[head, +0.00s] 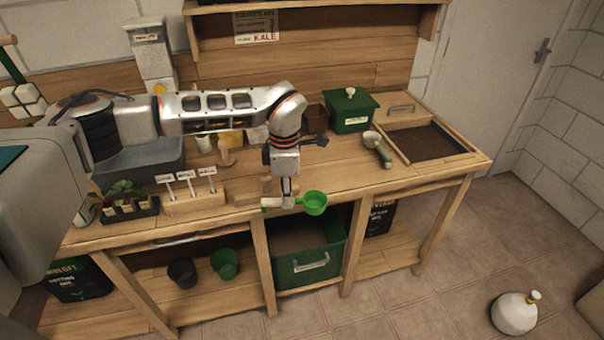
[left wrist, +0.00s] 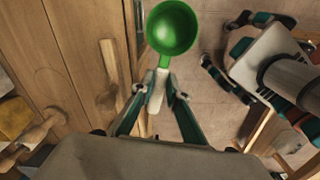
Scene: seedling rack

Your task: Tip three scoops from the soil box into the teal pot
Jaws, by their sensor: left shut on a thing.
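My left gripper (head: 287,201) is shut on the pale handle of a green scoop (head: 315,203), in front of the bench's front edge. In the left wrist view the scoop's bowl (left wrist: 173,28) looks empty, with the handle between the fingertips (left wrist: 158,92). A green tub (head: 329,262) with brown soil stands on the lower shelf below the scoop. A soil-filled bin (head: 462,147) is set into the bench top at right; which is the soil box I cannot tell. My right gripper (left wrist: 222,44) is open and empty in the left wrist view.
A metal scoop (head: 377,146) lies beside the inset bin. A lidded green box (head: 350,112), a grey basin (head: 140,165), a seedling tray (head: 130,210) and a label rack (head: 195,203) stand on the bench. A dark pot (head: 182,272) is below. Floor in front is clear except a white sprayer (head: 514,313).

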